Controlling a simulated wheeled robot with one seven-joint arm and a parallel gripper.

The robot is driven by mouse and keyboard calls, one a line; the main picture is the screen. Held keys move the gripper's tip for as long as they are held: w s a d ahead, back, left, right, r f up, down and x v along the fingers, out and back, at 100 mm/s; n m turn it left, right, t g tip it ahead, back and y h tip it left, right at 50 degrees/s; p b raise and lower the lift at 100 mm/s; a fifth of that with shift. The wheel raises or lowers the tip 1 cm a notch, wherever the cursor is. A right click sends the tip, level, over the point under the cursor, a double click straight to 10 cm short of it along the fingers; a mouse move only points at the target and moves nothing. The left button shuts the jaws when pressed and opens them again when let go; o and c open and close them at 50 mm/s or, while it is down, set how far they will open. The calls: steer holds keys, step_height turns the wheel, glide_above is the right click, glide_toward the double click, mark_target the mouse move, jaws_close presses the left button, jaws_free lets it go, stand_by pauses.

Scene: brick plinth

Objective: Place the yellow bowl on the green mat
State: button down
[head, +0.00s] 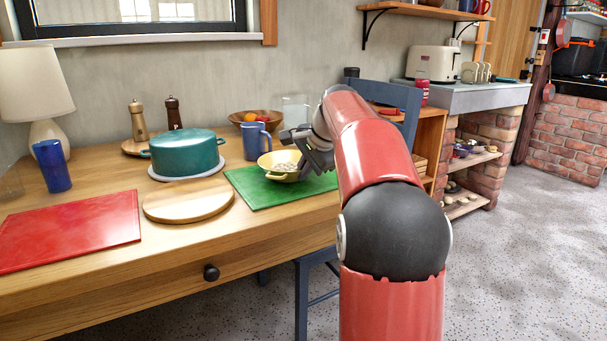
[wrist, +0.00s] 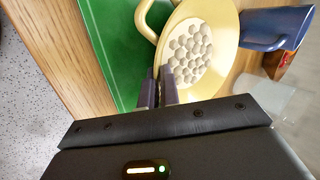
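The green mat (head: 262,193) lies flat on the table and shows at upper left in the wrist view (wrist: 108,45). In the head view my gripper (head: 300,158) is partly hidden at the bowl's right side.
A blue mug (head: 256,140) stands just behind the bowl, with a wooden fruit bowl (head: 266,117) farther back. A teal pot (head: 185,152), round wooden board (head: 188,201) and red mat (head: 70,230) lie to the left. A blue chair (head: 384,97) is behind my arm.

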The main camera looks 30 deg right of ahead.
steer(key=shift+f, duration=0.1)
steer(key=c, duration=1.6)
jaws_free()
steer(key=shift+s+r, duration=0.15)
steer(key=shift+r, duration=0.25)
steer(key=p+v, duration=0.2)
steer(key=v, duration=0.9)
steer(key=shift+s+r, duration=0.1)
steer(key=shift+s, duration=0.05)
